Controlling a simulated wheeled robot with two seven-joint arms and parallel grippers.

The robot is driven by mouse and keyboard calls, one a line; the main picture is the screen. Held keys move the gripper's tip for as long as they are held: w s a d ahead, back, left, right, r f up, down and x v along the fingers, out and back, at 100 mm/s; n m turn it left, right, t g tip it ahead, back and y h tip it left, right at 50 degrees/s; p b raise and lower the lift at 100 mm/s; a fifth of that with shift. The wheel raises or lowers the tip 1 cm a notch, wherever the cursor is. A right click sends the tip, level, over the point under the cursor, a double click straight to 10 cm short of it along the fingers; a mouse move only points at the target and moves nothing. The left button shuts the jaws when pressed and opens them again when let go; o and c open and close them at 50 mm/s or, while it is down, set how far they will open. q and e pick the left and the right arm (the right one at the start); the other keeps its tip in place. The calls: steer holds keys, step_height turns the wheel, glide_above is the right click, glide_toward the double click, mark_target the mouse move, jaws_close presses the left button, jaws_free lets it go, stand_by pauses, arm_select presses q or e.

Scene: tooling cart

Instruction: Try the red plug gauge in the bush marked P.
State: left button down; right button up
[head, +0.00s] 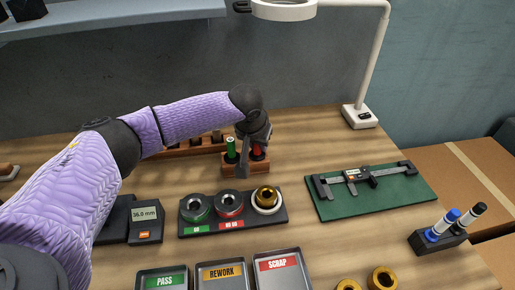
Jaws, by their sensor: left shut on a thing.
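The red plug gauge (257,152) stands in the wooden gauge block (236,187) at the back middle of the table. My left gripper (253,152) comes down over it from above and is shut on it. The gripper hides part of the gauge. A green plug gauge (231,148) stands just left of it in the same block. One brass bush (266,193) sits on a white round seat at the right of a dark tray. Two more brass bushes, a right one (382,278) and a left one (348,285), lie at the front edge. I cannot read a P on any bush.
The dark tray (235,222) also holds two steel rings. PASS (164,281), REWORK (221,272) and SCRAP (277,265) trays stand in front. A caliper lies on a green mat (390,204) at right. A lamp (362,114) stands behind. A pen holder (437,242) is front right.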

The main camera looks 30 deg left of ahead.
arm_select(q)
step_height(320, 180, up, 10)
steer(key=p, duration=0.3)
steer(key=shift+r+p, duration=0.15)
steer(key=shift+p, duration=0.15)
steer(key=shift+r+p, duration=0.5)
steer(key=shift+p, duration=0.05)
step_height(320, 180, up, 3)
steer(key=p, duration=0.4)
steer(key=shift+r+p, duration=0.15)
steer(key=shift+p, duration=0.2)
